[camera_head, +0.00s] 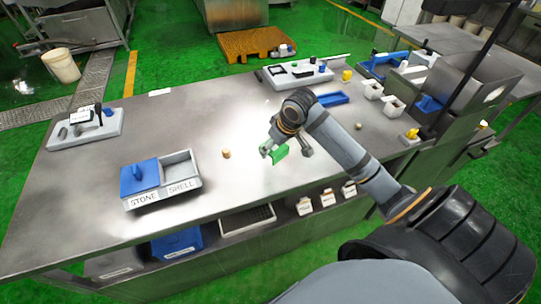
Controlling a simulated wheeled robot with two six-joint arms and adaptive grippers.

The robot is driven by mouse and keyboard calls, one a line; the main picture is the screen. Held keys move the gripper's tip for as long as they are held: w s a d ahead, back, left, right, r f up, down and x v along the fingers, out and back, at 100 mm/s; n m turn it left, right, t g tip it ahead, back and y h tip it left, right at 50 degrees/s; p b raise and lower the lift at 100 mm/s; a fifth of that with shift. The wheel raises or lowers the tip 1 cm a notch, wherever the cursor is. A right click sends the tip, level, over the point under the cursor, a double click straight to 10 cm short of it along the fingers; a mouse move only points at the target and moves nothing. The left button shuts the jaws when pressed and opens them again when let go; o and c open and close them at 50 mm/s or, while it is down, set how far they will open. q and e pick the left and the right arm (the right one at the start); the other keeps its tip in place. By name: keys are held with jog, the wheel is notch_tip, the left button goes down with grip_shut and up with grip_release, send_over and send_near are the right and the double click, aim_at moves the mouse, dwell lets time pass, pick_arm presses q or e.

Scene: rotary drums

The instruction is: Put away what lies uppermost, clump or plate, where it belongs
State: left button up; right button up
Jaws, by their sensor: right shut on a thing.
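My right gripper (272,149) is above the middle of the metal table and is shut on a small green piece (280,152). Whether this piece is a clump or a plate is too small to tell. A grey two-part bin (178,185) stands at the left front of the table, marked STONE on the left and SHELL on the right. A blue lid (140,175) with a knob covers the STONE side. The SHELL side is open. A small tan lump (226,154) lies on the table between the bin and my gripper. My left gripper is not in view.
A grey device (87,128) stands at the far left, another (297,73) at the back. A blue tray (332,98) lies behind my right arm. Small white bins (373,90) and a yellow piece (347,75) are at the back right. The table between bin and gripper is mostly clear.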

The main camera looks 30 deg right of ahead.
aim_at(281, 148)
jog(key=shift+w+d+f, duration=0.15)
jog(key=shift+w+f, duration=1)
jog(key=shift+f, duration=0.3)
jog(key=shift+f+p, duration=0.3)
jog(key=shift+f, duration=1.2)
jog(key=shift+f, duration=0.1)
jog(key=o, duration=1.2)
jog(key=v, duration=1.1)
jog(key=shift+d+p, duration=0.15)
jog(key=shift+p, duration=0.15)
jog(key=shift+s+r, duration=0.25)
jog(key=shift+r, duration=0.35)
